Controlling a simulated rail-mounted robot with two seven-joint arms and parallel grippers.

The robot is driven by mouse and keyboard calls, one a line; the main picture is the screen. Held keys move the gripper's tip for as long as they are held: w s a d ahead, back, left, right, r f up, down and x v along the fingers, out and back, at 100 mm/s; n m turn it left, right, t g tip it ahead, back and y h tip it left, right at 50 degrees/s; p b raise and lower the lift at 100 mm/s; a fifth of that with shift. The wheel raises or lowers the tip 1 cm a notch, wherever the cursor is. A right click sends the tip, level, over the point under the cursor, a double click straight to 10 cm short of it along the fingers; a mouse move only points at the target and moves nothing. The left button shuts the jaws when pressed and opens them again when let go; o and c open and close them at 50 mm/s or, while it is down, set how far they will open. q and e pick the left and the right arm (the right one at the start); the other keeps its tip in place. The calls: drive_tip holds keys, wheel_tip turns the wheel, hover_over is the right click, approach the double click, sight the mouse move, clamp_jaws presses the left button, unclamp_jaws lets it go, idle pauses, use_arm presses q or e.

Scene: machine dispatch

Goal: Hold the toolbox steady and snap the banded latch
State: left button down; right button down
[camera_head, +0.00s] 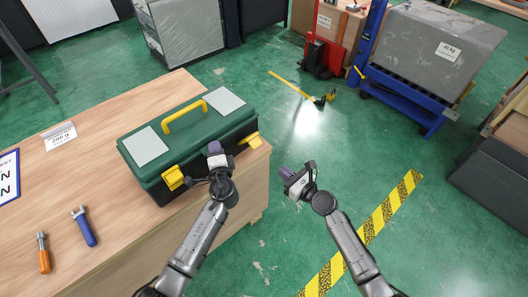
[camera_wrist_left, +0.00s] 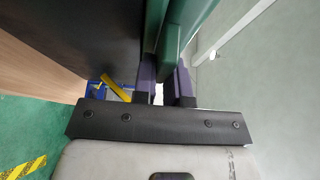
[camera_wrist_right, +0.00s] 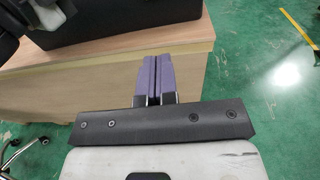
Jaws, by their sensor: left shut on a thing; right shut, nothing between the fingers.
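The toolbox (camera_head: 185,138) stands at the right end of the wooden table, with a green lid, dark body and yellow handle (camera_head: 185,116). On its front are a left yellow latch (camera_head: 173,178) and a right yellow latch (camera_head: 252,141); I cannot make out a band on either. My left gripper (camera_head: 214,149) is shut on the green lid edge between the latches; this edge (camera_wrist_left: 178,30) shows between its fingers in the left wrist view. My right gripper (camera_head: 287,173) is shut and empty, off the table, right of the right latch. The dark body (camera_wrist_right: 130,20) shows in the right wrist view.
On the table (camera_head: 110,215) lie a blue-handled wrench (camera_head: 85,228), an orange screwdriver (camera_head: 43,253) and a 200 g card (camera_head: 60,136). Black-yellow tape (camera_head: 385,212) crosses the green floor. A blue cart with a grey block (camera_head: 440,55) stands far right. Space around my right gripper is clear.

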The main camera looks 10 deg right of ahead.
sight(250, 142)
drive_tip(key=w+a+r, duration=0.1)
drive_tip(key=w+a, duration=0.4)
drive_tip(key=w, duration=0.3)
drive_tip(key=shift+w+a+r, duration=0.15)
drive_tip(key=shift+a+r, duration=0.2)
drive_tip(key=shift+r, duration=0.05)
drive_tip(key=shift+r, duration=0.15)
drive_tip(key=shift+w+a+r, duration=0.1)
drive_tip(key=shift+r, duration=0.15)
